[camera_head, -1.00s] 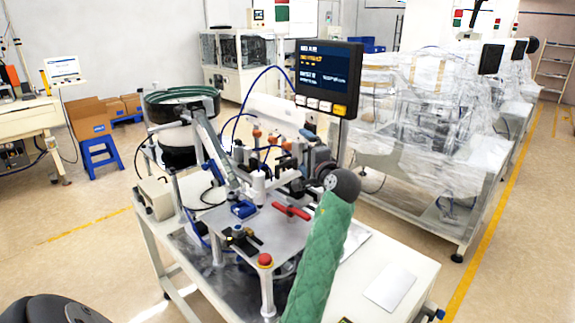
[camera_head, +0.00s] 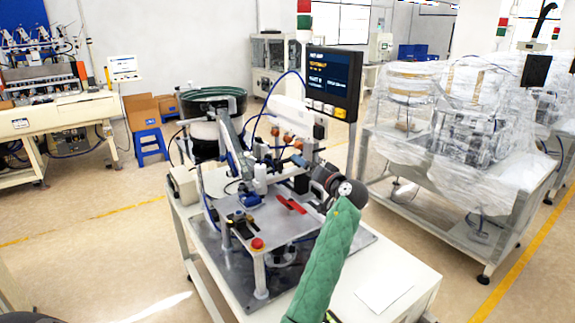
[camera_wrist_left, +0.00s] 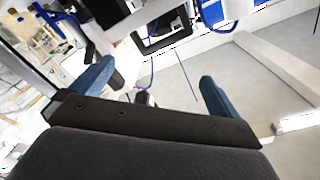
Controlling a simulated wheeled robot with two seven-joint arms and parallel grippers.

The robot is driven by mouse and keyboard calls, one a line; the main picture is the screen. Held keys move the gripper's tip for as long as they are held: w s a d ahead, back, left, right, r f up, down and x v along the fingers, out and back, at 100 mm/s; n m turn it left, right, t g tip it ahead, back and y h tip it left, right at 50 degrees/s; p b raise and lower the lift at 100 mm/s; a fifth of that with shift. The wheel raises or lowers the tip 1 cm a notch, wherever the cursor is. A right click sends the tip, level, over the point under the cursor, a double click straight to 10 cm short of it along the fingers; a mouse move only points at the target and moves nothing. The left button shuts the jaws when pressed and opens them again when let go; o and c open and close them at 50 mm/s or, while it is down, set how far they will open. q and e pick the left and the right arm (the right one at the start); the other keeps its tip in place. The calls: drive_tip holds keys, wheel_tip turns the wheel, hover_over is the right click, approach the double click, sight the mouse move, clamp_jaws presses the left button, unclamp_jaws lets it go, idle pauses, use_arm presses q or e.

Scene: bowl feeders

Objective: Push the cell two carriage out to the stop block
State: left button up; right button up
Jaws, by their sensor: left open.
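The bowl-feeder machine has a metal top plate (camera_head: 275,222) with a red handle (camera_head: 290,204), a blue block (camera_head: 249,198) and a black-and-yellow fitting (camera_head: 241,222) on it. I cannot tell which part is the cell two carriage or which is the stop block. A green-sleeved arm, which I take for my left one, reaches up to the plate's right side; its dark wrist (camera_head: 343,191) hides parts behind it. In the left wrist view my left gripper (camera_wrist_left: 157,78) has its blue fingers wide apart, with nothing clearly held. My right gripper does not show.
A feeder bowl (camera_head: 213,101) stands at the machine's back left. A display (camera_head: 334,80) stands above its right side. A red emergency button (camera_head: 257,243) is at the plate's front corner. A white sheet (camera_head: 383,292) lies on the tabletop. Plastic-wrapped machines (camera_head: 415,120) stand at the right.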

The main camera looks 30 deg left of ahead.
sight(291, 160)
use_arm(q)
drive_tip(key=a+n+p, duration=0.1)
drive_tip(key=a+n, duration=0.1)
drive_tip(key=w+a+n+p, duration=0.1)
drive_tip(key=a+n, duration=0.1)
drive_tip(key=n, duration=0.1)
drive_tip(key=a+n+p, duration=0.2)
drive_tip(key=a+n, duration=0.1)
drive_tip(key=shift+w+f+g, duration=0.3)
drive_tip(key=shift+w, duration=0.1)
drive_tip(key=shift+w+a+f, duration=0.1)
drive_tip(key=shift+w+a, duration=0.05)
drive_tip(key=shift+a, duration=0.4)
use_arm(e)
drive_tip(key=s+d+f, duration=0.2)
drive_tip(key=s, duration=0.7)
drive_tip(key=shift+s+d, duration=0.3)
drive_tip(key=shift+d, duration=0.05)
